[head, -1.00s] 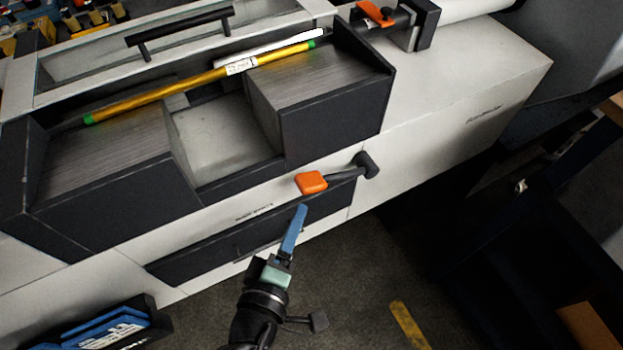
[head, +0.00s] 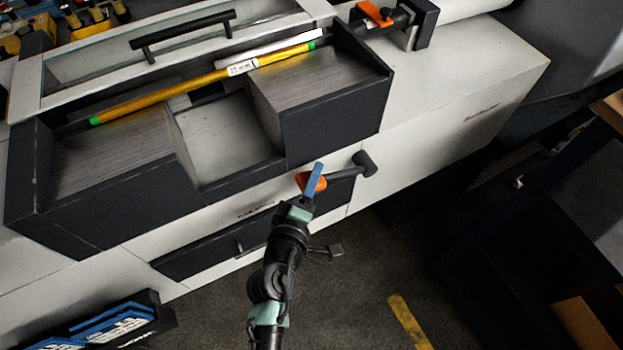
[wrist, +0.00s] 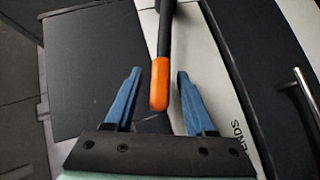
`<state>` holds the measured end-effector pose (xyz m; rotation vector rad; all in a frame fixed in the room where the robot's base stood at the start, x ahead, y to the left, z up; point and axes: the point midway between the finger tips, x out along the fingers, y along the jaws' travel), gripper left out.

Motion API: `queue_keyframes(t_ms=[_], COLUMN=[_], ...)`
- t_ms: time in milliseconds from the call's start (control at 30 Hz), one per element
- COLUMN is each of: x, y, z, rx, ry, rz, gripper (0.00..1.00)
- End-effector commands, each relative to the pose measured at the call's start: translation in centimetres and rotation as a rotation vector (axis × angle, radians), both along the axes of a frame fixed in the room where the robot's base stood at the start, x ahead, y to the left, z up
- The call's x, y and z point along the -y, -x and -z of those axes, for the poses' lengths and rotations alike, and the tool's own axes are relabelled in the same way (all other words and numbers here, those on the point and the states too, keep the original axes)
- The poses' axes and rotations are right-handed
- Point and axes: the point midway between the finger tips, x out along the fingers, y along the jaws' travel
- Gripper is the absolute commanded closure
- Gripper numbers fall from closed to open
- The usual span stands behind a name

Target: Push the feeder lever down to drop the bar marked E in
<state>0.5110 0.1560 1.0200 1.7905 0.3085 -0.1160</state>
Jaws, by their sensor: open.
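The feeder lever (head: 343,176) is a dark arm with an orange handle, sticking out from the feeder's white front. In the wrist view its orange handle (wrist: 159,84) lies between my two blue fingers. My gripper (wrist: 158,74) is open around the handle, with a visible gap on both sides. In the head view my gripper (head: 317,170) partly covers the handle. A yellow bar (head: 175,90) with green ends and a white label lies across the top of the feeder tray (head: 335,120). I cannot read a letter E on it.
A dark drawer front (head: 215,250) with a handle is below the tray. Blue boxes (head: 100,325) stand at the lower left. A dark shelf (head: 510,230) stands at the right. An orange clamp (head: 376,13) sits behind the tray. Floor is open below the lever.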

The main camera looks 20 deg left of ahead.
Motion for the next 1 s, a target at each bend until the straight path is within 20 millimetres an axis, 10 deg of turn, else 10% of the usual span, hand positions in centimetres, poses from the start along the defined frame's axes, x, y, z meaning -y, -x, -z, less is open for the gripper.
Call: queue_keyframes(t_ms=[100,400,1000], x=[0.00,0.00,0.01], y=[0.02,0.03,0.02], z=[0.00,-0.03,-0.10], rx=[0.000,0.000,0.002], ry=[0.000,0.000,0.001], rz=[0.000,0.000,0.000], gripper=[0.49,1.00,1.00])
